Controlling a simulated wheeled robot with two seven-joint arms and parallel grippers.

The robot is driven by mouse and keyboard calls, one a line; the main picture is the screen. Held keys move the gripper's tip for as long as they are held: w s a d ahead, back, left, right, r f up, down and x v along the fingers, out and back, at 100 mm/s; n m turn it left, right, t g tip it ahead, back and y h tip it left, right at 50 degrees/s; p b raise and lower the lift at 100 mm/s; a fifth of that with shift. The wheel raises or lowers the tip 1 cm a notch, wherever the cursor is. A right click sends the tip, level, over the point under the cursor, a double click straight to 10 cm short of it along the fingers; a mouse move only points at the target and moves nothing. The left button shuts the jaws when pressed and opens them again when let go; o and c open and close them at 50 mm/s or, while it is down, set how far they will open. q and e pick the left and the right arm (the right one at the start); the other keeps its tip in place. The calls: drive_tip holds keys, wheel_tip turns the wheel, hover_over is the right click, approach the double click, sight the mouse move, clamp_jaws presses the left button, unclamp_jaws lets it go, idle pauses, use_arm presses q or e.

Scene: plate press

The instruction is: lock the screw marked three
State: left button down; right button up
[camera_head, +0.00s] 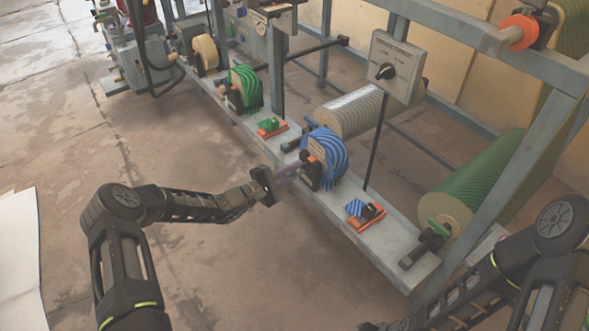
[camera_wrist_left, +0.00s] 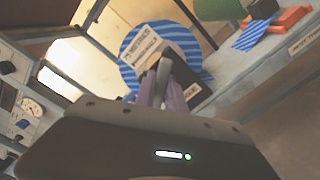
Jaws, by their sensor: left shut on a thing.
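My left gripper (camera_head: 300,170) reaches in from the left to the front of a blue-striped roll (camera_head: 335,155) on the press. In the left wrist view its purple-grey fingers (camera_wrist_left: 167,88) are close together, shut on a small grey part, apparently a screw, in front of the roll. The fingers hide most of that part. A pale label plate (camera_wrist_left: 150,48) stands beside the fingertips, its writing too small to read. I cannot make out a number three on any screw. My right arm enters at the lower right; its gripper is mostly cut off by the bottom edge.
A grey bench rail (camera_head: 385,230) carries a green-striped roll (camera_head: 246,88), an orange tray with a green piece (camera_head: 271,127) and an orange tray with a blue-striped piece (camera_head: 366,217). A control box (camera_head: 397,67) stands behind. The floor before the rail is clear.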

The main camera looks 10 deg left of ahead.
use_arm(q)
drive_tip(key=m+p, duration=0.1)
drive_tip(key=m, duration=0.5)
idle(0.5)
drive_tip(key=c, duration=1.4)
unclamp_jaws()
drive_tip(key=p+v, duration=0.2)
drive_tip(key=v, duration=0.5)
drive_tip(key=shift+s+a, duration=0.25)
drive_tip(key=shift+s, duration=0.05)
